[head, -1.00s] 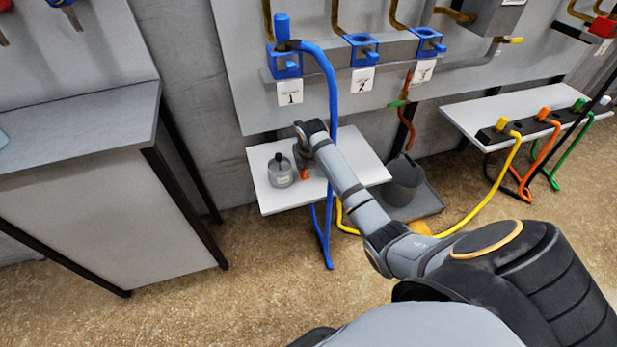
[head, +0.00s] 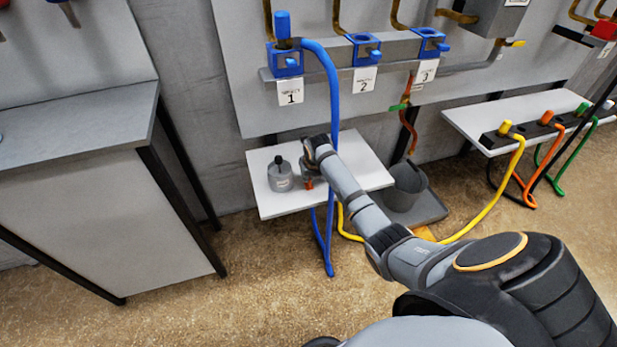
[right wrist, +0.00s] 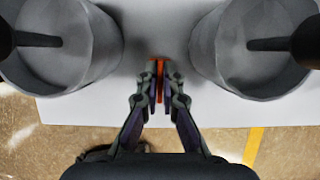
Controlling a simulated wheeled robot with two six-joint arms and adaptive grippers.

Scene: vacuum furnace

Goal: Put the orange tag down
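My right gripper (right wrist: 160,88) is shut on the orange tag (right wrist: 159,72), which shows edge-on as a thin strip between the fingertips. In the head view my right gripper (head: 311,172) is over the white shelf, and a bit of the orange tag (head: 308,184) shows below it. I cannot tell whether the tag touches the shelf. The white shelf (head: 272,206) lies under the gripper. My left gripper is not in view.
In the wrist view a grey canister (right wrist: 62,62) stands left of the fingers and another (right wrist: 240,62) right. A blue hose (head: 333,90) hangs close to my right arm. A dark bucket (head: 405,186) stands right of the shelf.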

